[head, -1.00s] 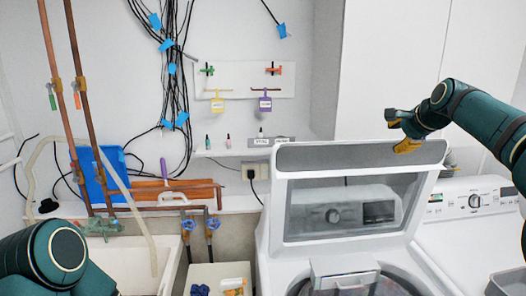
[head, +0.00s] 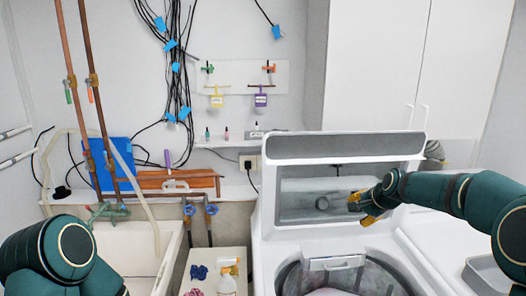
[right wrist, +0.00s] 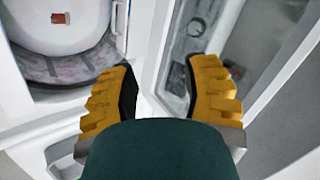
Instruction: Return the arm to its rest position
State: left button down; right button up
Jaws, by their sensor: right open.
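My right arm (head: 455,195) comes in from the right in the head view. Its gripper (head: 362,207) is in front of the raised lid of the top-loading washer (head: 262,215), above the right side of the machine. In the right wrist view the two yellow fingers of the right gripper (right wrist: 160,90) stand apart with nothing between them. The washer's open drum (right wrist: 70,65) is at the upper left there, and the lid (right wrist: 205,35) is to the right. My left arm (head: 60,250) shows at the lower left of the head view; its gripper is out of the picture.
A second white machine (head: 445,240) stands at the right with a grey tray (head: 485,275) on it. A sink (head: 130,250) and copper pipes are at the left. A small white stand (head: 215,262) holding a bottle and cloths is between sink and washer.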

jog(key=s+a+f+n+g, duration=0.15)
jog(key=s+a+f, duration=0.25)
jog(key=f, duration=0.4)
jog(key=s+a+f+n+g, duration=0.1)
jog(key=s+a+f+n, duration=0.2)
jog(key=f, duration=0.5)
jog(key=s+a+f+n, duration=0.1)
jog(key=s+a+f, duration=0.1)
jog(key=s+f, duration=0.2)
jog(key=s+a+f+n+g+y, duration=0.1)
jog(key=s+a+f, duration=0.2)
jog(key=s+f, duration=0.2)
jog(key=s+a+f+n+g, duration=0.1)
jog(key=s+f, duration=0.4)
jog(key=s, duration=0.5)
jog(key=shift+s+a+n+y, duration=0.1)
jog(key=shift+a+n+y, duration=0.3)
jog(key=shift+a, duration=0.85)
jog(key=s+a+f+n+g, duration=0.2)
jog(key=s+a, duration=0.1)
jog(key=s, duration=0.6)
notch_tip(320, 180, down, 13)
jog(key=b, duration=1.1)
jog(key=shift+s+r+b, duration=0.2)
jog(key=shift+s+b, duration=0.1)
jog(key=shift+t, duration=0.25)
